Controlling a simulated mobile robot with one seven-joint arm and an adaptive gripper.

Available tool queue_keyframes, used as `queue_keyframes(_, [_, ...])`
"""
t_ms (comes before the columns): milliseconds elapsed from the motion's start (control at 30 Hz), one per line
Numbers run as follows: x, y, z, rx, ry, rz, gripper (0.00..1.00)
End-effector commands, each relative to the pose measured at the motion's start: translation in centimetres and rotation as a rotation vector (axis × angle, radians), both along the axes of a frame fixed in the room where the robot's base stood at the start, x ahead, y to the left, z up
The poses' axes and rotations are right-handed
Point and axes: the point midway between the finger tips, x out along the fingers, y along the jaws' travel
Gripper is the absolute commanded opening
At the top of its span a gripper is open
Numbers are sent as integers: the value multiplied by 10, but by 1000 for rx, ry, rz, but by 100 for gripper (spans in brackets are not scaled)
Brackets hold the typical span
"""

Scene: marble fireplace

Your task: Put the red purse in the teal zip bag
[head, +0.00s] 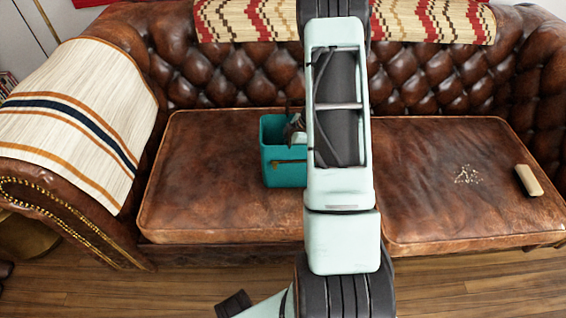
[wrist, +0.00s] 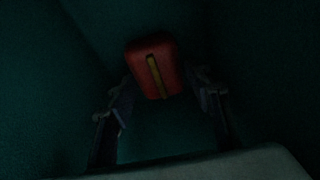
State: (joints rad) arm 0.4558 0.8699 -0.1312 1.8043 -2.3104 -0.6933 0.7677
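The teal zip bag (head: 284,170) stands open on the left seat cushion in the head view, partly hidden behind my arm. My gripper (head: 296,130) reaches down into its mouth, and the fingertips are hidden there. The wrist view is very dark and shows the teal inner walls. The red purse (wrist: 168,62), with a yellow stripe, is inside the bag, at the ends of my fingers. My gripper (wrist: 161,80) has one finger on each side of the purse. I cannot tell whether the fingers press on it or stand just clear.
The brown leather sofa (head: 210,170) has free seat room left of the bag. On the right cushion (head: 430,200) lie a small scattered pile (head: 467,175) and a tan block-like object (head: 528,180). Striped throws cover the left arm (head: 75,110) and backrest (head: 430,20).

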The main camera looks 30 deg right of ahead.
Motion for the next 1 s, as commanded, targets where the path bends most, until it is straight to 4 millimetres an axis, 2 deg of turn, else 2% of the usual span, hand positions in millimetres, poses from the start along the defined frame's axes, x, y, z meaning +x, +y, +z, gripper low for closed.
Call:
queue_keyframes(167, [0,-1,5,-2,-1,1,46])
queue_keyframes(267, [-2,-6,20,-4,-1,0,46])
queue_keyframes(500, [-11,-23,70,-2,-2,0,46])
queue_keyframes(700, [-17,-36,101,-1,-1,1,46])
queue_keyframes(833, [-19,-40,111,-1,0,1,46])
queue_keyframes(1000, [-20,-41,114,0,0,1,46])
